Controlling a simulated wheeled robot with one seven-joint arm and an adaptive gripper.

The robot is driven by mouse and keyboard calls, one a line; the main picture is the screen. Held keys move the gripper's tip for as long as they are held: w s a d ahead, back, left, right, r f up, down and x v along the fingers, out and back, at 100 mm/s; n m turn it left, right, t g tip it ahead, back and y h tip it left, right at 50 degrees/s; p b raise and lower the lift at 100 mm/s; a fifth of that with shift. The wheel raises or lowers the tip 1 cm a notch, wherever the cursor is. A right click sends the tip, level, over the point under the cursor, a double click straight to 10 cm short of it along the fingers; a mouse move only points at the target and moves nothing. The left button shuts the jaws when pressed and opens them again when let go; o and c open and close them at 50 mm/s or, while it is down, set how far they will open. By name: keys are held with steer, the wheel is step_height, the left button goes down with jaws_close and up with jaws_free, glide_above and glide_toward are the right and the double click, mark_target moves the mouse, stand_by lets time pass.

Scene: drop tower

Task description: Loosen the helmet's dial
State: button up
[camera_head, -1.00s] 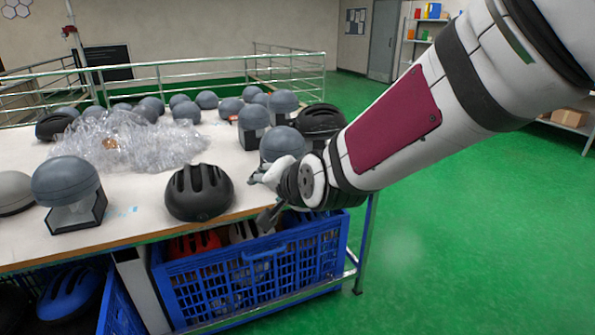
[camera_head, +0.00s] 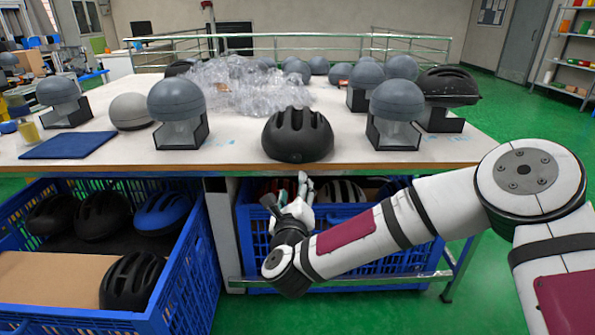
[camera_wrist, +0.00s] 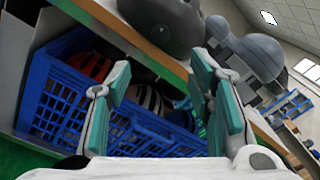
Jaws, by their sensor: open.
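A black vented helmet (camera_head: 298,134) sits upright on the table, close to its front edge. A small round feature shows low on its near side; I cannot tell if it is the dial. In the wrist view the dark helmet (camera_wrist: 163,22) is at the top, with a round spot (camera_wrist: 160,34) on it. My gripper (camera_head: 292,197) is below and in front of the table edge, under the helmet and apart from it. In the wrist view my gripper (camera_wrist: 160,95) has its two teal-padded fingers spread, with nothing between them.
The white table (camera_head: 240,158) also holds grey headforms on stands (camera_head: 178,110), a helmet on a stand (camera_head: 447,88), a blue mat (camera_head: 67,145) and clear wrap (camera_head: 235,85). Blue crates of helmets (camera_head: 195,262) stand below. Green floor is free at right.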

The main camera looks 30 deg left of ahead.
mark_target(297, 160)
steer(key=b+x, duration=0.2)
steer(key=x, duration=1.1)
steer(key=shift+w+a, duration=0.1)
steer(key=shift+w, duration=0.15)
jaws_close()
